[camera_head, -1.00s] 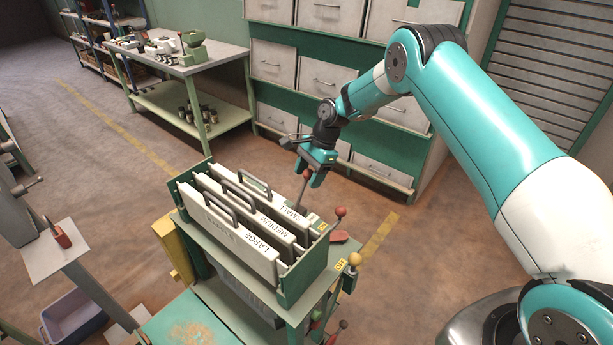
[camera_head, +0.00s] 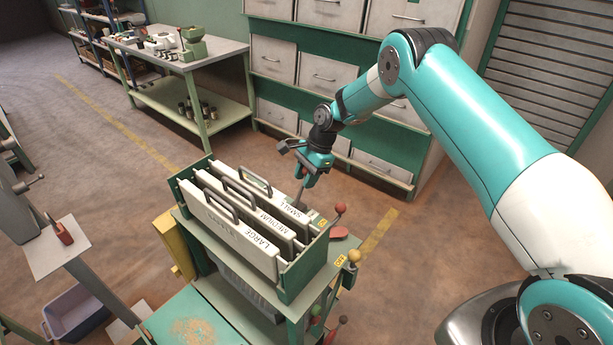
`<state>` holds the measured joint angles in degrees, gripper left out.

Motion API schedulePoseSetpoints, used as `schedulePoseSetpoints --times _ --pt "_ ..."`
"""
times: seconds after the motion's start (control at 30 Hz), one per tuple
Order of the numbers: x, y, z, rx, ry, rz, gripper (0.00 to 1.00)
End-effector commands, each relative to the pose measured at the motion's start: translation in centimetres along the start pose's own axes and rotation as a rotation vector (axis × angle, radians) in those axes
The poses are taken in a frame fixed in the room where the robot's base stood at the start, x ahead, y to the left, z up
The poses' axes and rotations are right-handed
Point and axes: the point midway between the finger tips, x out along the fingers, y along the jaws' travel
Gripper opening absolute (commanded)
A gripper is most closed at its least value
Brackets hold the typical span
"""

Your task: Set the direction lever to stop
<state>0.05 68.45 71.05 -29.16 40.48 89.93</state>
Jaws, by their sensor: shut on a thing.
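My gripper (camera_head: 307,180) is at the back right corner of the green machine, shut on the top of a lever (camera_head: 299,198). The lever's knob is hidden by the jaws. Only part of its grey rod shows below them, beside the white panel marked SMALL. A small yellow label (camera_head: 321,223) is near the lever's foot, too small to read. I cannot read a stop mark or tell which setting the lever is at.
A red-knobbed lever (camera_head: 339,208) and a yellow-knobbed lever (camera_head: 354,256) stand close to the right. White handled panels (camera_head: 226,232) fill the green rack (camera_head: 294,285). Grey drawers (camera_head: 329,72) are behind my gripper. A green workbench (camera_head: 203,62) stands at the back left.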

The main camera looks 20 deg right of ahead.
Motion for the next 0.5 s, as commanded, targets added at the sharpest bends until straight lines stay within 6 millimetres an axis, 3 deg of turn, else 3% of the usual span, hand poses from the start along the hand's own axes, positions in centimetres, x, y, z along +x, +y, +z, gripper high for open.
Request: schedulePoseSetpoints --times 0.5 --pt "-0.3 0.6 3.2 -0.045 0.262 -0.063 0.00"
